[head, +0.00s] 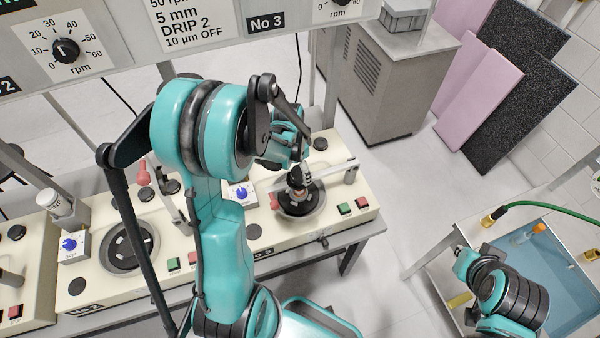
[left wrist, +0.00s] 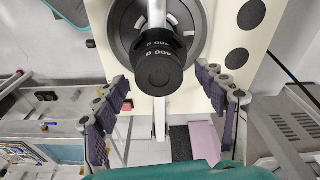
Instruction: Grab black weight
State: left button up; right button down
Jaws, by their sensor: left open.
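The black weight (left wrist: 158,68) is a round black cylinder with white lettering, on a pale rod above a round dark plate (left wrist: 188,20). In the left wrist view it sits between the two spread purple-padded fingers of my left gripper (left wrist: 163,82), apart from both. In the head view my left gripper (head: 301,163) is above the right-hand polishing station, and the weight (head: 297,181) shows just below it, partly hidden. My left gripper is open and empty. My right arm is at the lower right in the head view; its gripper (head: 466,261) is small and its jaws are unclear.
A cream bench (head: 335,220) carries green and red buttons and a second round plate (head: 130,245) at left. A pale arm (head: 335,169) reaches over the right plate. A blue basin (head: 560,270) with a green hose stands at right. Grey floor lies between.

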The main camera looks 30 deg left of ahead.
pick_arm(q)
jog(key=c, duration=1.6)
jog(key=shift+c, duration=0.2)
jog(key=shift+r, duration=0.1)
